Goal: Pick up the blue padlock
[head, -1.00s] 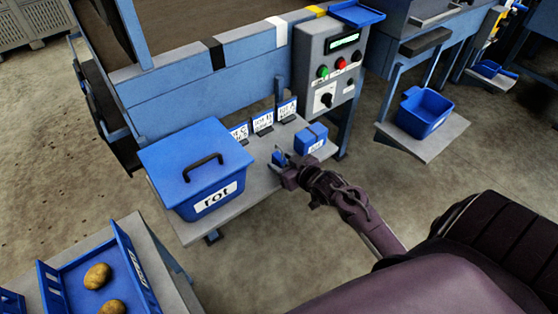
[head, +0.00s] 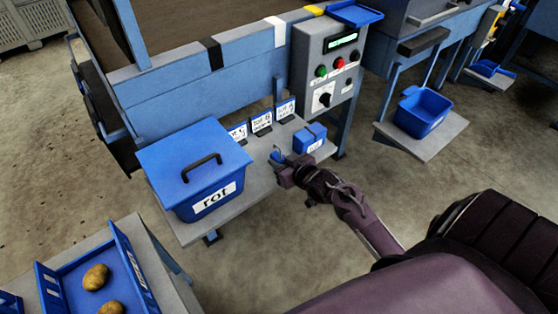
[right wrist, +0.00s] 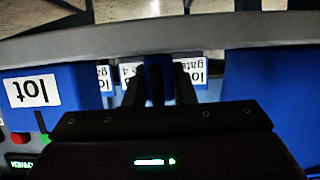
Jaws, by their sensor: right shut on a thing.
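The blue padlock (head: 277,156) is a small blue thing at my right gripper's tips, above or on the grey shelf (head: 262,190), between the rot box and the small blue lot box. My right gripper (head: 281,161) is shut on it. In the right wrist view the blue padlock (right wrist: 155,78) stands between the two dark fingers (right wrist: 155,88). The fingers hide most of it, and I cannot tell whether it touches the shelf. My left gripper is not in view.
The lidded blue rot box (head: 196,168) stands left on the shelf. The small blue lot box (head: 310,138) is close right of my gripper. Several label cards (head: 261,120) stand behind. A grey control box (head: 328,65) rises at the back right.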

